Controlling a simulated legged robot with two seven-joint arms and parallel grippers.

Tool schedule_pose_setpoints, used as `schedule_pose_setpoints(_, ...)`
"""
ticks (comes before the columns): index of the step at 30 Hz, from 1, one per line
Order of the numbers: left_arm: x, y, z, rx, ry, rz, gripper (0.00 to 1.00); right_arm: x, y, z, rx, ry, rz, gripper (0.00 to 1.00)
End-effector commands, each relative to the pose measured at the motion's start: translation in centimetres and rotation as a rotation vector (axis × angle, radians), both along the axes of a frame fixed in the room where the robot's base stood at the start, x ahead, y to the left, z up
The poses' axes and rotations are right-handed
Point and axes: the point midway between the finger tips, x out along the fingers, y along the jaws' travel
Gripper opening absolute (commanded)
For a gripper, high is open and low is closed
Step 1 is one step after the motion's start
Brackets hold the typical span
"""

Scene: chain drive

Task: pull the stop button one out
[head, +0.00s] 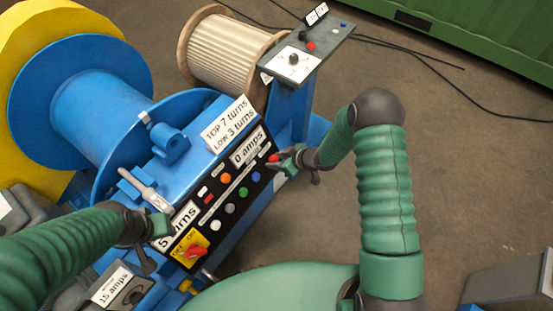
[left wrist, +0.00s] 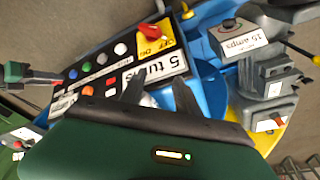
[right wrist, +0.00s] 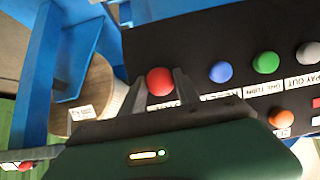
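A round red button (head: 274,158) sits at the far end of the black control panel (head: 213,243) on the blue machine. It shows large in the right wrist view (right wrist: 160,82), its label partly hidden. My right gripper (head: 283,161) is at this button. Its two fingers (right wrist: 160,80) stand apart, one on each side of the red knob; whether they touch it I cannot tell. My left gripper (head: 160,238) is at the near end of the panel, by the "5 turns" sign (head: 178,228). Its fingers (left wrist: 157,82) are apart and nothing shows between them.
Blue (right wrist: 220,72), green (right wrist: 265,62) and white buttons line the panel beside the red one. A yellow plate with a red rotary switch (head: 197,251) is at the near end. A pedestal (head: 325,50) with another red button (head: 311,46) stands beyond. Open floor lies to the right.

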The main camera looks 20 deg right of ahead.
Motion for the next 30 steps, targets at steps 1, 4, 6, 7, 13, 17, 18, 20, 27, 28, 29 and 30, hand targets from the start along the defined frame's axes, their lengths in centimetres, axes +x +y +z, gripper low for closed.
schedule_pose_setpoints(1,0.0,0.0,0.0,0.000,0.000,0.000,0.38,0.2,0.0,0.2,0.003,-0.007,0.001,0.15)
schedule_pose_setpoints(4,0.0,0.0,0.0,0.000,0.000,0.000,0.38,0.3,0.0,0.3,0.004,-0.008,0.000,0.02)
schedule_pose_setpoints(6,0.0,0.0,0.0,0.000,0.000,0.000,0.38,0.3,0.1,0.3,0.006,-0.009,0.001,0.00)
schedule_pose_setpoints(7,0.0,0.0,0.0,0.000,0.000,0.000,0.38,0.3,0.1,0.4,0.006,-0.010,0.001,0.00)
schedule_pose_setpoints(13,0.0,0.0,0.0,0.000,0.000,0.000,0.38,0.4,0.1,0.5,0.007,-0.012,0.001,0.00)
schedule_pose_setpoints(17,0.0,0.0,1.0,0.000,0.000,0.000,0.38,0.0,-0.3,1.1,0.006,-0.013,0.000,0.00)
schedule_pose_setpoints(18,0.0,0.0,1.4,0.000,0.000,0.000,0.38,-0.2,-0.5,1.4,0.006,-0.012,-0.001,0.00)
schedule_pose_setpoints(20,0.0,0.0,1.5,0.000,0.000,0.000,0.38,-0.4,-0.7,1.3,0.005,-0.014,0.000,0.00)
schedule_pose_setpoints(27,0.0,0.0,1.2,0.000,0.000,0.000,0.38,-0.4,-0.7,1.2,0.005,-0.017,0.001,0.40)
schedule_pose_setpoints(28,0.0,0.0,1.2,0.000,0.000,0.000,0.38,-0.4,-0.7,1.2,0.006,-0.017,0.000,0.44)
schedule_pose_setpoints(29,0.0,0.0,1.2,0.000,0.000,0.000,0.38,-0.4,-0.7,1.1,0.005,-0.016,0.000,0.48)
schedule_pose_setpoints(30,0.0,0.0,1.2,0.000,0.000,0.000,0.38,-0.4,-0.7,1.1,0.005,-0.015,0.000,0.53)
